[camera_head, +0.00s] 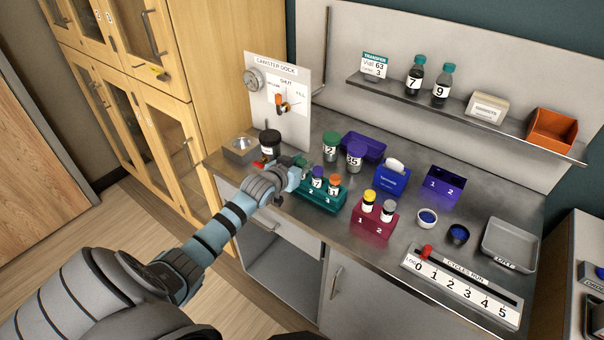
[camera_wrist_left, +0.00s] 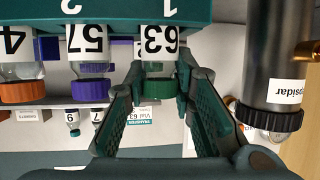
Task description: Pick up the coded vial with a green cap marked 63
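The vial marked 63 (camera_wrist_left: 157,42) has a green cap (camera_wrist_left: 158,87) and shows in the left wrist view, which is upside down. It stands in slot 1 of the teal rack (camera_wrist_left: 110,10). In the head view the teal rack (camera_head: 322,198) is at the counter's front, and my gripper mostly hides this vial. My left gripper (camera_head: 294,177) is at the rack's left end. In the wrist view its fingers (camera_wrist_left: 160,80) lie on both sides of the vial, with almost no gap, and appear shut on it. My right gripper is out of view.
Beside it stand vial 57 with a purple cap (camera_wrist_left: 90,90) and an orange-capped vial (camera_wrist_left: 22,91). A dark canister (camera_wrist_left: 277,60) is close on the other side. A crimson rack (camera_head: 375,220) stands to the right. The sign (camera_head: 374,66) reads vial 63.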

